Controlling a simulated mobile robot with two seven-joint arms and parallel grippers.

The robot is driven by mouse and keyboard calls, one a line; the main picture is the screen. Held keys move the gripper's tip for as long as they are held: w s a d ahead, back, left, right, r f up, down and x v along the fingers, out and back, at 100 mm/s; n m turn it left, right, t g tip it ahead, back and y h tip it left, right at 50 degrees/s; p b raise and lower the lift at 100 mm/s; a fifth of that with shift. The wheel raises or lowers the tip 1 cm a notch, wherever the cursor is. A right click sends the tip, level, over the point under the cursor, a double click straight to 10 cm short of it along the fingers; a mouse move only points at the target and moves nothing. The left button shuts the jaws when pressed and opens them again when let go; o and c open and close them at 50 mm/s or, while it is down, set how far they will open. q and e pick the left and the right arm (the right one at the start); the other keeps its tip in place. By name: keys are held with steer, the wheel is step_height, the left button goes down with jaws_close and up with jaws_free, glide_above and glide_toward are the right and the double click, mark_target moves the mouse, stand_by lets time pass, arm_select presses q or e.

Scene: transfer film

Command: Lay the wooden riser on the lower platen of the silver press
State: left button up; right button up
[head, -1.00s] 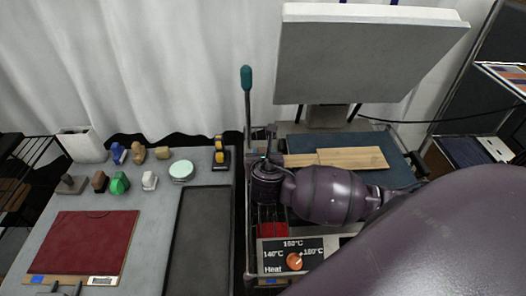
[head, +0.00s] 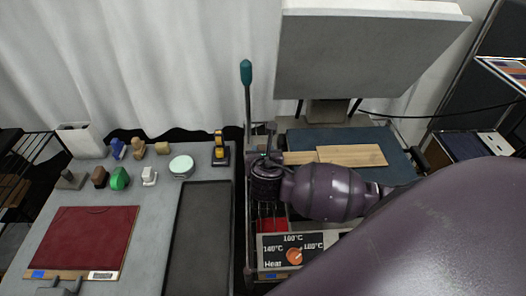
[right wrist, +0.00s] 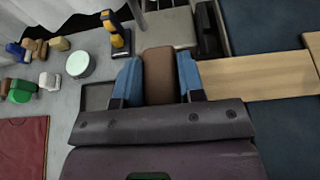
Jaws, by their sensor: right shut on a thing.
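The wooden riser (head: 352,155) is a pale board with a narrower tongue at its left. It lies flat across the blue lower platen (head: 315,138), and the platen's near part is hidden by my arm. My right gripper (head: 268,162) is at the left end of the tongue. In the right wrist view its blue fingers (right wrist: 158,78) are shut on a brown block in line with the tongue, which looks like the riser's grip. Whether the board touches the platen everywhere cannot be told. The silver press's upper platen (head: 370,55) is raised and tilted. My left gripper is not clearly seen.
A teal-tipped lever (head: 246,75) stands left of the press. The heat dial panel (head: 292,250) is in front. A black tray (head: 200,235), a red sheet (head: 85,240) and several small items, including a white-topped round tin (head: 181,166), lie on the grey table.

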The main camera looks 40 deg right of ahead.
steer(key=shift+f, duration=0.1)
steer(key=o, duration=1.1)
steer(key=v, duration=1)
steer(key=shift+s+a, duration=0.15)
steer(key=shift+s, duration=0.2)
